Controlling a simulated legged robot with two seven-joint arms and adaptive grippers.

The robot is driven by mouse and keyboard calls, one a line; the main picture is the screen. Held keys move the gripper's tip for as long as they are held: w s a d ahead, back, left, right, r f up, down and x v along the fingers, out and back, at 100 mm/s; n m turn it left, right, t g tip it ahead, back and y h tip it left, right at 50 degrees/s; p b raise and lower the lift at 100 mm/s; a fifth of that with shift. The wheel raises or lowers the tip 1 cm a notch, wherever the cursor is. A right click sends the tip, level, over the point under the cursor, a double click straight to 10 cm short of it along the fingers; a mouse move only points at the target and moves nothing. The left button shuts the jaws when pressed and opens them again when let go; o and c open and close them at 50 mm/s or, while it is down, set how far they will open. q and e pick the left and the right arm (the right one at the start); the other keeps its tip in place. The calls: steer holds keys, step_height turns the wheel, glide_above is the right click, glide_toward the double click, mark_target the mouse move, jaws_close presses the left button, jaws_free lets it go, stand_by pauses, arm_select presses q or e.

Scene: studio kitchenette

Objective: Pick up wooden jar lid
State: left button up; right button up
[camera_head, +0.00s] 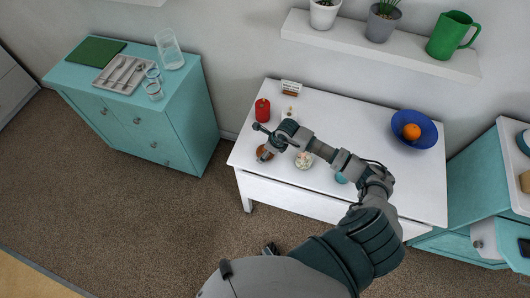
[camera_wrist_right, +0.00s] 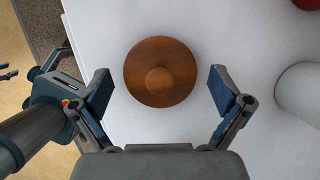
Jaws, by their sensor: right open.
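The wooden jar lid (camera_wrist_right: 170,58) is a round brown disc with a knob, lying knob up on the white table. In the head view the lid (camera_head: 264,153) shows near the table's front left edge, partly covered by my right gripper (camera_head: 268,143). In the right wrist view my right gripper (camera_wrist_right: 162,92) is open, its blue-padded fingers apart on either side of the lid, with clear gaps. It holds nothing. A dark piece (camera_head: 270,248) low in the head view may be my left gripper; its jaws cannot be made out.
On the white table (camera_head: 345,108) stand a red jar (camera_head: 262,110), a small whitish jar (camera_head: 304,160) and a blue bowl (camera_head: 427,128) with an orange (camera_head: 411,131). A white cylinder (camera_wrist_right: 302,92) stands right of the gripper in the wrist view. A shelf (camera_head: 380,48) hangs above.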

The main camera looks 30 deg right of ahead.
steer(key=c, duration=1)
